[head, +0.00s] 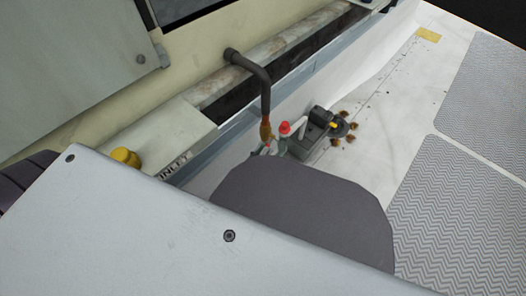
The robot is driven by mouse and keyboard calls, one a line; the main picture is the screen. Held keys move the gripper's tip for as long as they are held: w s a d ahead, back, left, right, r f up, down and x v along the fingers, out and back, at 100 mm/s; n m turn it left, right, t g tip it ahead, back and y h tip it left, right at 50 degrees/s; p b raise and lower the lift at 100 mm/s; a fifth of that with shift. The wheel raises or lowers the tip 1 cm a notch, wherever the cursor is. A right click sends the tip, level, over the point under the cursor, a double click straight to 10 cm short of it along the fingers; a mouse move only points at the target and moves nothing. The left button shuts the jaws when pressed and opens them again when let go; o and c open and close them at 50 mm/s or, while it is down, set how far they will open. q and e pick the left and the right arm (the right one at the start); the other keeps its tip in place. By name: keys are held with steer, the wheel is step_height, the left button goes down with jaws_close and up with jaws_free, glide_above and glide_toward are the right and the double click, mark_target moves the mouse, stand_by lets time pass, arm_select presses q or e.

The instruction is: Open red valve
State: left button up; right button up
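A small red valve (285,128) shows in the middle of the head view. It sits on a greenish-grey fitting (281,147), below and right of a bent dark pipe (263,86) with a rusty brass nut. A dark rounded shape (300,205) in the foreground hides what lies just below the fitting. I cannot make out the fingers of my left gripper, so I cannot tell whether it touches the valve. My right gripper does not show.
A dark block with a round disc (340,129) and rusty spots stands right of the valve. A yellow cap (125,157) and an INLET label (172,166) are at left. A large pale panel (150,240) fills the front.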

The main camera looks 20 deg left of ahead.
arm_select(q)
steer(key=shift+o, duration=1)
steer(key=shift+s+f, duration=0.1)
steer(key=shift+f, duration=0.1)
steer(key=shift+o, duration=0.3)
steer(key=shift+s+f, duration=0.1)
steer(key=v, duration=0.7)
steer(key=shift+a, duration=0.1)
steer(key=shift+c, duration=0.3)
